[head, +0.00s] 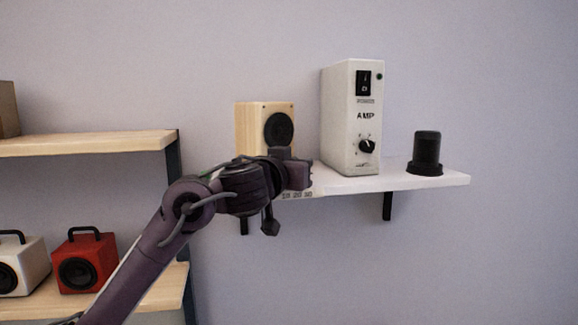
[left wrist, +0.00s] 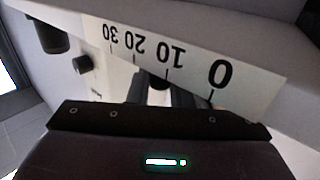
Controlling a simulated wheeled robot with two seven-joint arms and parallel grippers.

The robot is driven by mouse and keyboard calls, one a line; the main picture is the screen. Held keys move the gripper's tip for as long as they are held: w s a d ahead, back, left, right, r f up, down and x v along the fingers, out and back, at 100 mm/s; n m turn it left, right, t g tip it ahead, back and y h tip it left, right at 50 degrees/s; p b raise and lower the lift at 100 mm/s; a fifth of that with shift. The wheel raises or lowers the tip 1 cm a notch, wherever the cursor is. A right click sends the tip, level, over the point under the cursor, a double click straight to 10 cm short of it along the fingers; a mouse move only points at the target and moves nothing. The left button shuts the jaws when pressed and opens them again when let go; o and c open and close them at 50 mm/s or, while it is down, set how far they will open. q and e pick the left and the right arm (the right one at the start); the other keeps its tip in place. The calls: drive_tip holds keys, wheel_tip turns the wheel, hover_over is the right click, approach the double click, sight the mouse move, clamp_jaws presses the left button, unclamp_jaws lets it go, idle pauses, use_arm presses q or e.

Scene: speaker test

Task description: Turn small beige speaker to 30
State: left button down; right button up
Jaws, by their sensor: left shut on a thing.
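The small beige speaker (head: 250,118) stands at the left end of the white shelf, with a dark round cone on its front. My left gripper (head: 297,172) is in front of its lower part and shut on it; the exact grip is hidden. In the left wrist view, the dark fingers (left wrist: 162,92) are close to the shelf edge. A printed scale (left wrist: 168,62) from 0 to 30 appears upside down there, and the fingers lie near the 10. My right gripper is out of view.
A white amp (head: 340,118) with a switch and a black knob stands right of the speaker. A black cylinder (head: 427,150) stands near the right end of the shelf (head: 452,179). At left, a wooden rack (head: 120,143) holds a white and a red speaker (head: 98,250).

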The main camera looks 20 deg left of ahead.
use_arm(q)
drive_tip(key=shift+a+r, duration=0.1)
drive_tip(key=c, duration=1.4)
unclamp_jaws()
drive_tip(key=shift+s, duration=0.1)
drive_tip(key=shift+o, duration=0.2)
drive_tip(key=shift+s, duration=0.25)
drive_tip(key=s+b, duration=0.1)
drive_tip(key=s, duration=0.6)
drive_tip(key=shift+s+a, duration=0.15)
drive_tip(key=shift+a, duration=0.1)
